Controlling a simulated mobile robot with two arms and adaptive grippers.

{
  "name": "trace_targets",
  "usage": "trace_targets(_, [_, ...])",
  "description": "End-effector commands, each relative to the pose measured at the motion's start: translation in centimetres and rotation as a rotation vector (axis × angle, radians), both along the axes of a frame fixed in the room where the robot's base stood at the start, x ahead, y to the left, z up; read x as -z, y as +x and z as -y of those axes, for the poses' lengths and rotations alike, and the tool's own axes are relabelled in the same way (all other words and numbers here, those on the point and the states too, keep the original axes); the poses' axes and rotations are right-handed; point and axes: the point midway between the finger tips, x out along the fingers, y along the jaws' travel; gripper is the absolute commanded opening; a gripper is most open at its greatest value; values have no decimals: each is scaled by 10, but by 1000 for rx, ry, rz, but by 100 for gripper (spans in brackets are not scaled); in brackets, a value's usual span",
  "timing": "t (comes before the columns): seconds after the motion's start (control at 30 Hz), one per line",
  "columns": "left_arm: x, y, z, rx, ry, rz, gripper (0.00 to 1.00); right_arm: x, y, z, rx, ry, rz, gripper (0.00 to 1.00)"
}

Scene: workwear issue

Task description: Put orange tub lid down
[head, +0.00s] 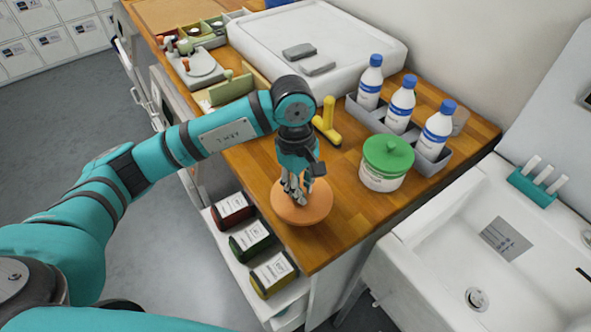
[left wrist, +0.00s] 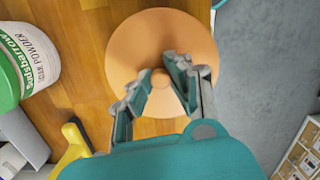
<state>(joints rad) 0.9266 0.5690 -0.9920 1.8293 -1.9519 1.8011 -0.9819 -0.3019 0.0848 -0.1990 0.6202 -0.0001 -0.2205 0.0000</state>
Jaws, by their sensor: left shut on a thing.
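The orange tub lid (head: 303,208) is a round disc near the front edge of the wooden counter in the head view. It also shows in the left wrist view (left wrist: 150,38), with a small knob at its middle. My left gripper (head: 295,193) points down over the lid and is shut on its knob; in the left wrist view the fingers (left wrist: 160,82) sit on both sides of the knob. I cannot tell whether the lid touches the counter. My right gripper is in neither view.
A white tub with a green lid (head: 386,160) stands right of the orange lid. Behind are a yellow tool (head: 327,122) and a grey caddy (head: 432,166) with blue-capped bottles. The counter (head: 340,205) is bare between lid and tub. A sink (head: 440,238) lies right.

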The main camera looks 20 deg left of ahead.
Motion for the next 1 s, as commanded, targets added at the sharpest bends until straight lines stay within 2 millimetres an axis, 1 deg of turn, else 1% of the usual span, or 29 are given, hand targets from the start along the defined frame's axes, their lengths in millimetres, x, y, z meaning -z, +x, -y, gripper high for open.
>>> trace_targets(0.03, [-3, 12, -7, -6, -1, -3, 0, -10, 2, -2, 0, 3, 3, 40])
trace_targets(0.1, [-2, 27, -15, -5, -1, -2, 0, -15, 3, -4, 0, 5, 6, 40])
trace_targets(0.2, [1, 43, -24, -1, -3, -1, 0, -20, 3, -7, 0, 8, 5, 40])
trace_targets(0.3, [4, 53, -29, 1, -2, -1, 0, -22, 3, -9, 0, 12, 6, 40])
trace_targets(0.47, [10, 56, -32, 2, -2, -3, 0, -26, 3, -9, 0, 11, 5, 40])
trace_targets(0.6, [27, 54, -31, 1, -3, -6, 0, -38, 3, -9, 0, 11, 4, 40])
trace_targets(0.7, [39, 55, -31, 3, -2, -2, 0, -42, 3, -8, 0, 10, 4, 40])
trace_targets(1.0, [44, 56, -32, 4, -2, 1, 0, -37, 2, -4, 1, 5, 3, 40])
